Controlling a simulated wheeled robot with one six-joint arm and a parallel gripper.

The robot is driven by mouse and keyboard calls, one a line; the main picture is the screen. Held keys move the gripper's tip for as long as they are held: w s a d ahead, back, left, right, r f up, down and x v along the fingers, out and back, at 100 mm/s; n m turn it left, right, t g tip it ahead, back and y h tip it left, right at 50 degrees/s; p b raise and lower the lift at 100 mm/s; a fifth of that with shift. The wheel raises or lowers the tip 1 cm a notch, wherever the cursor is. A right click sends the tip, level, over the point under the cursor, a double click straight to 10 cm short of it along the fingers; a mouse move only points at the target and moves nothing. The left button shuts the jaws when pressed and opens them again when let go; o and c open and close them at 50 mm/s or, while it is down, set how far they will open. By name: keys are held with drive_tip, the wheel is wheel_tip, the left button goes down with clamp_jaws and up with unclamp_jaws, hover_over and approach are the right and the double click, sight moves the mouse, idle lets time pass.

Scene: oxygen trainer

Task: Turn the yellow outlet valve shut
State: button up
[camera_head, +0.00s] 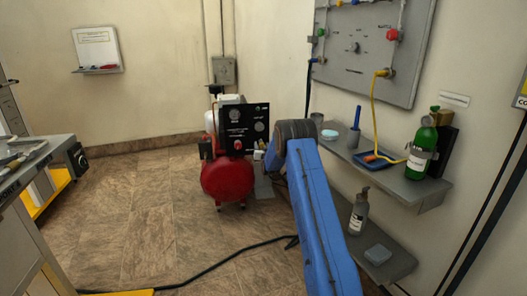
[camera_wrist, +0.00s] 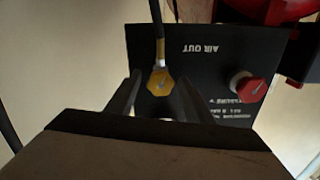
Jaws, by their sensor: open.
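The yellow outlet valve (camera_wrist: 160,82) is a small knob on a dark panel marked AIR OUT, which shows upside down in the wrist view. A black hose with a yellow end meets it from above. My gripper (camera_wrist: 157,92) is open, with one finger on each side of the yellow valve. I cannot tell whether the fingers touch it. In the head view my blue arm reaches toward the red compressor (camera_head: 227,180) with its black panel (camera_head: 242,128).
A red knob (camera_wrist: 248,86) sits on the same panel, right of my gripper. A wall shelf (camera_head: 405,182) with a green bottle (camera_head: 423,148) stands right of my arm. A workbench (camera_head: 35,150) is at the left. A black cable (camera_head: 215,266) crosses the otherwise open floor.

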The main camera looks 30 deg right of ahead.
drive_tip(key=v, duration=1.7)
drive_tip(key=shift+s+a+r, duration=0.1)
